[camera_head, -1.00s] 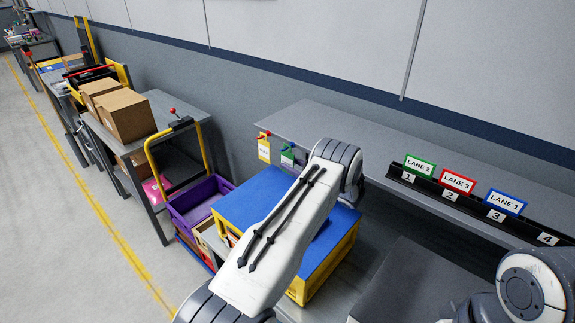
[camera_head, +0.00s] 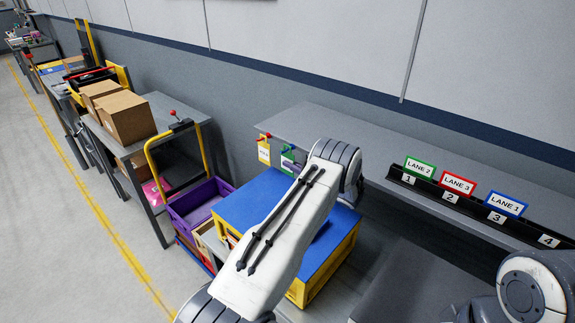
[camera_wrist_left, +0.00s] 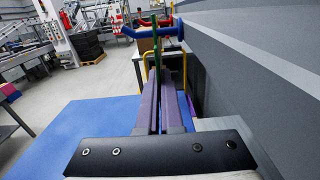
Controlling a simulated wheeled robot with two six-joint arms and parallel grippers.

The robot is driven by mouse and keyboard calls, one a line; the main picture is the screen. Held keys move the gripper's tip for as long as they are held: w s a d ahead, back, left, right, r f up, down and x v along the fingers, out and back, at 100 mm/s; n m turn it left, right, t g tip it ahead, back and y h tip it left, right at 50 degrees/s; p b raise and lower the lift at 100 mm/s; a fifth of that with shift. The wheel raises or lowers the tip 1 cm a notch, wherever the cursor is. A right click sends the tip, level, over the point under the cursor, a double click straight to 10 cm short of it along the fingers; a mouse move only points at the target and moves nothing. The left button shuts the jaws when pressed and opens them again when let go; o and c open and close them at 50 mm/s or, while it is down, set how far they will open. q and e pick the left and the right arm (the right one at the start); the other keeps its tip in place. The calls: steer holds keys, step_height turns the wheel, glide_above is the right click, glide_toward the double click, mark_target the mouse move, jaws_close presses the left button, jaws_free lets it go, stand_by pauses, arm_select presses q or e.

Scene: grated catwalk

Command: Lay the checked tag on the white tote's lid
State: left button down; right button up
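Two tags hang from hooks on the shelf's front edge in the head view: a yellow-edged one (camera_head: 264,152) and a green-edged one (camera_head: 287,157). I cannot make out a check pattern on either. My left gripper (camera_wrist_left: 160,85) has two purple fingers side by side with a narrow gap. A thin green strip (camera_wrist_left: 184,62), likely the green tag edge-on, stands near their tips under a blue hook (camera_wrist_left: 150,32). I cannot tell whether the fingers touch it. In the head view my left forearm hides most of this gripper. No white tote is clearly recognisable. My right gripper is out of view.
A yellow tote with a blue lid (camera_head: 250,196) stands below my left arm. A purple crate (camera_head: 196,203) is left of it. The grey shelf (camera_head: 330,128) carries lane signs (camera_head: 457,183) at right. A bench with cardboard boxes (camera_head: 126,118) stands farther left.

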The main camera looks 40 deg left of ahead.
mark_target(284, 167)
arm_select(q)
steer(key=shift+s+r, duration=0.1)
steer(key=shift+s, duration=0.25)
stand_by(0.3)
steer(key=shift+s+p, duration=0.35)
steer(key=shift+p, duration=0.05)
steer(key=shift+s, duration=0.15)
steer(key=shift+s+r+p, duration=0.15)
steer(key=shift+s+p, duration=0.05)
steer(key=shift+p, duration=0.1)
steer(key=shift+s+a+r+p, duration=0.15)
steer(key=shift+s+r+p, duration=0.2)
steer(key=shift+s+p, duration=0.35)
steer(key=shift+s, duration=0.3)
steer(key=shift+s+a+p, duration=0.15)
steer(key=shift+s+p, duration=0.75)
steer(key=shift+s, duration=1)
steer(key=shift+s, duration=0.15)
steer(key=shift+s, duration=0.1)
